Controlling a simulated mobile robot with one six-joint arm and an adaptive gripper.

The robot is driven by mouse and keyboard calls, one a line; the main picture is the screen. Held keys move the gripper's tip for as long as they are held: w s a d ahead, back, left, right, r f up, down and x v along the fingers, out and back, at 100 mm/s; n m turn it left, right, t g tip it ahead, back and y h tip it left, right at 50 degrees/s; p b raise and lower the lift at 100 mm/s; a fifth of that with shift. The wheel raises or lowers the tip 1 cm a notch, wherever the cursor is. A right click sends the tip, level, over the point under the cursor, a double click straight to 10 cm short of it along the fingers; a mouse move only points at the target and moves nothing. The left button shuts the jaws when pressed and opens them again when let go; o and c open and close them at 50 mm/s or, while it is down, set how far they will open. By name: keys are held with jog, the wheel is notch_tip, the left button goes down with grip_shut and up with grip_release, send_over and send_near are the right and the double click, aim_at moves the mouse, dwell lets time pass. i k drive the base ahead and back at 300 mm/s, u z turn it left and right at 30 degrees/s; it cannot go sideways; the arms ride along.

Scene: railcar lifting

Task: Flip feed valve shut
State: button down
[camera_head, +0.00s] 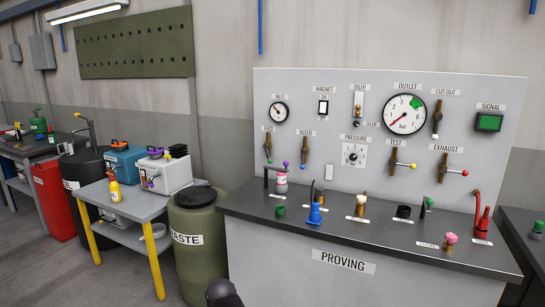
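The feed valve (267,147) is a small brown-bodied lever valve on the left of the grey upright panel, below the inlet gauge (279,111). Its small label above is hard to read. Its lever points downward and ends in a green tip. My gripper is not in view; no fingers show near the panel. A dark rounded part at the bottom edge may belong to my arm, but I cannot tell.
The proving bench (345,227) stands below the panel with several fittings, including a blue one (315,213) and a pink-banded one (281,182) under the feed valve. A green waste drum (197,270) stands at its left, beside a tool table (150,206).

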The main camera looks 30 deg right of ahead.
aim_at(266, 145)
jog(key=z, duration=0.55)
jog(key=i, duration=1.1)
jog(key=z, duration=0.5)
